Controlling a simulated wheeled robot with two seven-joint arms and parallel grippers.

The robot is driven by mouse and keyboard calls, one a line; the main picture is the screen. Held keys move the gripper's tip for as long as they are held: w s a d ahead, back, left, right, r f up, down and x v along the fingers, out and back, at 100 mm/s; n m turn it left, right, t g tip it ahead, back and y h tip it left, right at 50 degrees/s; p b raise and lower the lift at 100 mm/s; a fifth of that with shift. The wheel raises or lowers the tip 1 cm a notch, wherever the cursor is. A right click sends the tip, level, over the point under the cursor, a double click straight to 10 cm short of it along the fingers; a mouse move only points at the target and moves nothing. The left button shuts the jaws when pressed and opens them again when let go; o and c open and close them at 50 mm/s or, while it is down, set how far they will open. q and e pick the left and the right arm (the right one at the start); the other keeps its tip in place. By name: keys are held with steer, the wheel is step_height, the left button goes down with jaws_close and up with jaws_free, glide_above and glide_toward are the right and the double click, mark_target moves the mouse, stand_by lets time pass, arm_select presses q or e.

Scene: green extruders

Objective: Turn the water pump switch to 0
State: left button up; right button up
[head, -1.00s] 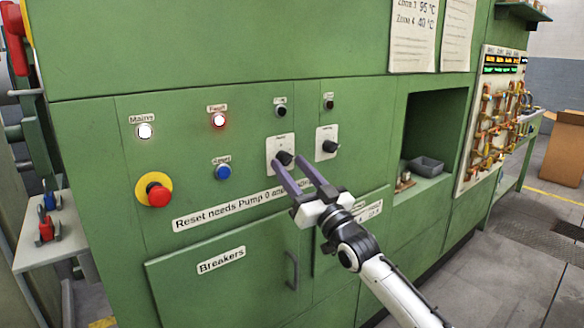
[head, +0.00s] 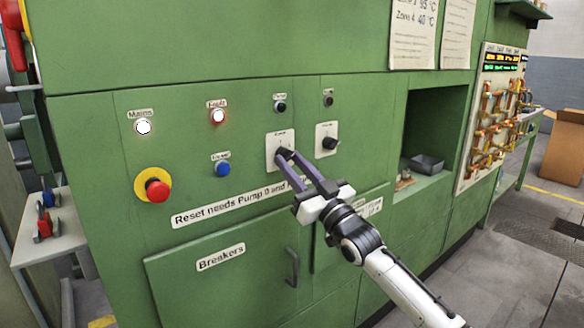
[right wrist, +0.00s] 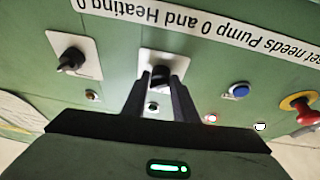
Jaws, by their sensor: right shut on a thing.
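The water pump switch is a dark rotary knob (right wrist: 161,72) on a white plate (head: 272,150) on the green panel. My right gripper (head: 286,154) is shut on this knob, its two dark fingers on either side of it. In the head view the fingers hide most of the knob, so I cannot read its pointer. In the right wrist view the gripper (right wrist: 160,78) shows upside down to the panel. A similar switch (head: 329,143) sits to the right on its own white plate. My left gripper is not in view.
A strip (head: 240,203) below the switches mentions Pump 0 and Heating 0. To the left are a lit white lamp (head: 143,127), a red fault lamp (head: 217,116), a blue button (head: 223,169) and a red emergency button (head: 157,190). A recess (head: 432,130) opens at right.

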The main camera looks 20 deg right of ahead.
steer(key=n+y, duration=0.1)
steer(key=n, duration=0.1)
steer(key=n+g+y, duration=0.1)
steer(key=n, duration=0.2)
steer(key=n+g+y, duration=0.1)
steer(key=n, duration=0.1)
steer(key=shift+w+d+r+n+y, duration=0.1)
steer(key=shift+d+n+y, duration=0.2)
steer(key=shift+n+y, duration=0.1)
steer(key=shift+d+n+g+y, duration=0.1)
steer(key=shift+n+g+y, duration=0.3)
steer(key=shift+n, duration=0.8)
steer(key=n+g+p, duration=0.1)
steer(key=n, duration=0.2)
steer(key=shift+r+y, duration=0.1)
steer(key=shift+y, duration=0.2)
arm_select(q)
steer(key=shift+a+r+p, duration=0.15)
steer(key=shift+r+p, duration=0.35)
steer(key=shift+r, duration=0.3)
arm_select(e)
steer(key=shift+n+g+y, duration=0.4)
steer(key=shift+n+g, duration=0.1)
steer(key=shift+n, duration=0.5)
